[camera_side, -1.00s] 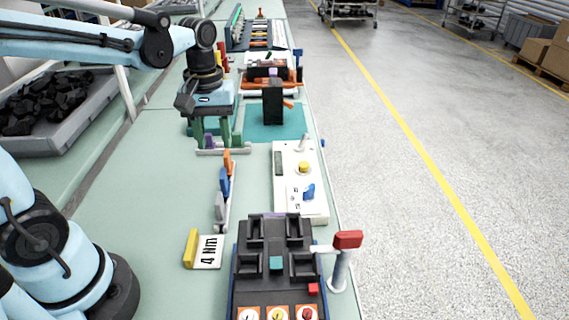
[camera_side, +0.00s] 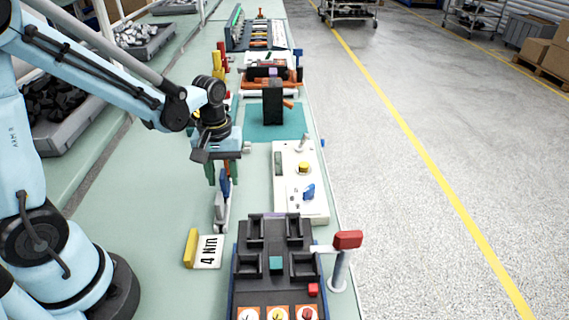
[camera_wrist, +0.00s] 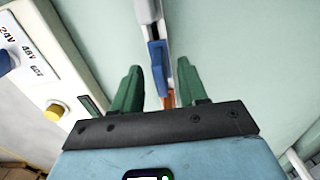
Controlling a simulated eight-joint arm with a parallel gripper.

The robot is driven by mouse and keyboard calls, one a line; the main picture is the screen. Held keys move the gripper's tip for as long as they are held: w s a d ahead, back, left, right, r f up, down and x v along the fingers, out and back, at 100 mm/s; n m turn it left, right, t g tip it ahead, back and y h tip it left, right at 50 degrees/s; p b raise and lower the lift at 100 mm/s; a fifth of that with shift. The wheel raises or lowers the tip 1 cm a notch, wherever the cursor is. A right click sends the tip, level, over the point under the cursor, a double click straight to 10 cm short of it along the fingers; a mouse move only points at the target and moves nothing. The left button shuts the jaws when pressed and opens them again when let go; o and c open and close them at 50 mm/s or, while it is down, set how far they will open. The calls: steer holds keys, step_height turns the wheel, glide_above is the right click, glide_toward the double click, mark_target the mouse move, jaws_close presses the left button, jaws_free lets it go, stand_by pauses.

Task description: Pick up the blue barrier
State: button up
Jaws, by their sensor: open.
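The blue barrier (camera_side: 225,183) stands in a narrow rack, in a row with a grey barrier (camera_side: 220,212). In the wrist view the blue barrier (camera_wrist: 157,58) shows between and just beyond my gripper's two green fingertips (camera_wrist: 160,78), with a gap on each side. My gripper (camera_side: 220,176) is open, holds nothing, and points down over the rack. Whether its fingertips reach below the barrier's top I cannot tell.
A white test panel (camera_side: 285,205) with a yellow button and blue switch is close on the right. A "4 Nm" sign (camera_side: 208,252) and a black fixture (camera_side: 274,290) are in front. A teal mat (camera_side: 255,133) with a dark block is behind. Free bench lies left of the rack.

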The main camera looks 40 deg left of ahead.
steer(key=shift+f, duration=0.8)
jaws_close()
steer(key=shift+r, duration=0.2)
steer(key=shift+r, duration=0.6)
step_height(320, 180, up, 2)
steer(key=shift+r, duration=0.1)
steer(key=s+d+r, duration=0.4)
steer(key=d+r, duration=0.3)
steer(key=d, duration=0.2)
steer(key=s+d+r, duration=0.4)
steer(key=d+r, duration=0.4)
steer(key=d, duration=0.2)
steer(key=shift+d+r, duration=0.2)
steer(key=shift+d, duration=0.05)
